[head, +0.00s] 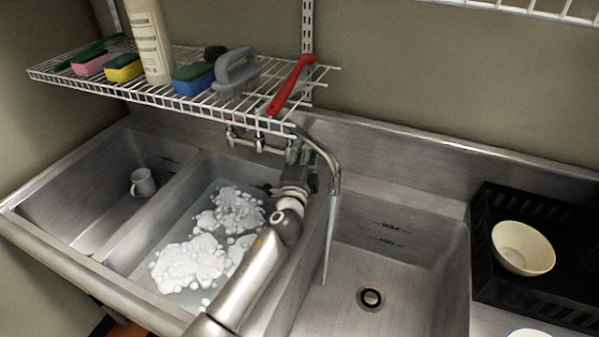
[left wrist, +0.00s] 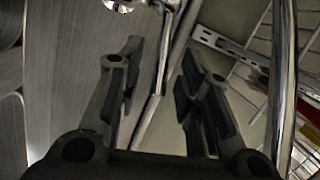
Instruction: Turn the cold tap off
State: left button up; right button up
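A curved chrome spout (head: 332,165) stands over the right basin, and a thin stream of water (head: 328,235) falls from it. Chrome tap fittings (head: 245,139) run along the back wall under the shelf; I cannot tell which handle is the cold one, and the part nearest the spout is partly hidden by my gripper. My left gripper (head: 297,165) is beside the base of the spout. In the left wrist view its two fingers (left wrist: 165,68) are apart with nothing clearly held between them. A chrome pipe (left wrist: 284,80) passes right of the fingers, and chrome fittings (left wrist: 140,5) show at the top edge. My right gripper is not in view.
A white wire shelf (head: 210,105) with sponges, a bottle, a grey-handled brush and a red-handled tool (head: 291,84) overhangs the taps. The middle basin holds foam (head: 205,260). A mug (head: 143,183) is in the left basin. A black rack (head: 484,235) holding a bowl (head: 523,248) stands right.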

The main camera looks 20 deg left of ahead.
pick_arm(q)
jog(key=s+d, duration=0.1)
jog(key=s, duration=0.8)
jog(key=shift+s+f, duration=0.35)
